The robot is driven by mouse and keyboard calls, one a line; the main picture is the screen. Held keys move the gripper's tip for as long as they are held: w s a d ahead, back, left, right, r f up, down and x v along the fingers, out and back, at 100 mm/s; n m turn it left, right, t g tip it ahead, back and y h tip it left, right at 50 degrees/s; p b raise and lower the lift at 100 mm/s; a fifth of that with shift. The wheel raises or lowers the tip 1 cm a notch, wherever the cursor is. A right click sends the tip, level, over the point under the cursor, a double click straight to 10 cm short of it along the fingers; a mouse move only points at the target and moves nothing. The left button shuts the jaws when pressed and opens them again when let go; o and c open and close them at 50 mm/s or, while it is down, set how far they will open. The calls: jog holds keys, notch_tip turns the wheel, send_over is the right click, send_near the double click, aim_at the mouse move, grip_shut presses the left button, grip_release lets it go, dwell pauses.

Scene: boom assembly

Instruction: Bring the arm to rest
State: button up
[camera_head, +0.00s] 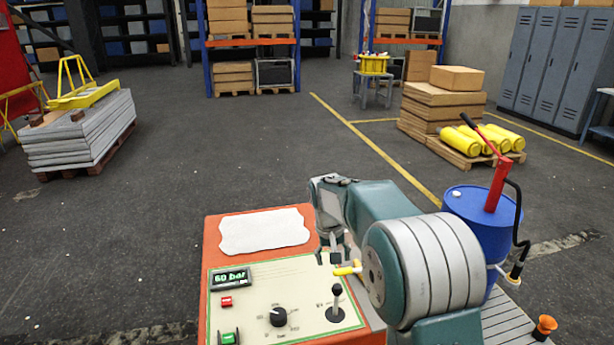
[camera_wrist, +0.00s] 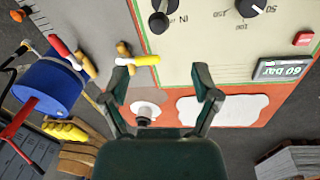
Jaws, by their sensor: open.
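My gripper (camera_wrist: 168,92) is open and empty in the wrist view, its two fingers spread over the edge of the orange control box. In the head view my gripper (camera_head: 333,250) hangs at the right side of the control box (camera_head: 213,240), close to a small yellow-handled valve (camera_head: 347,270). The valve handle (camera_wrist: 138,60) lies just ahead of the fingertips in the wrist view, and I see no contact. My arm reaches in from the lower right and hides part of the box's right side.
The box carries a 60 bar display (camera_head: 231,279), a dial (camera_head: 278,317), a lever (camera_head: 336,305) and a white cloth-like sheet (camera_head: 264,232). A blue drum (camera_head: 482,222) with a red pump handle (camera_head: 497,185) stands to the right. The floor beyond is largely clear.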

jog(key=s+d+r+t+y, duration=0.1)
jog(key=s+d+r, duration=0.1)
jog(key=s+r, duration=0.5)
jog(key=s+d+r+t, duration=0.2)
jog(key=s+r, duration=0.4)
jog(key=s, duration=0.4)
jog(key=s+d+f+t, duration=0.1)
jog(key=s+f+t, duration=0.1)
jog(key=s, duration=1.4)
jog(key=shift+s+d+m, duration=0.15)
jog(key=shift+d+m, duration=0.15)
jog(key=shift+d, duration=0.1)
dwell(0.8)
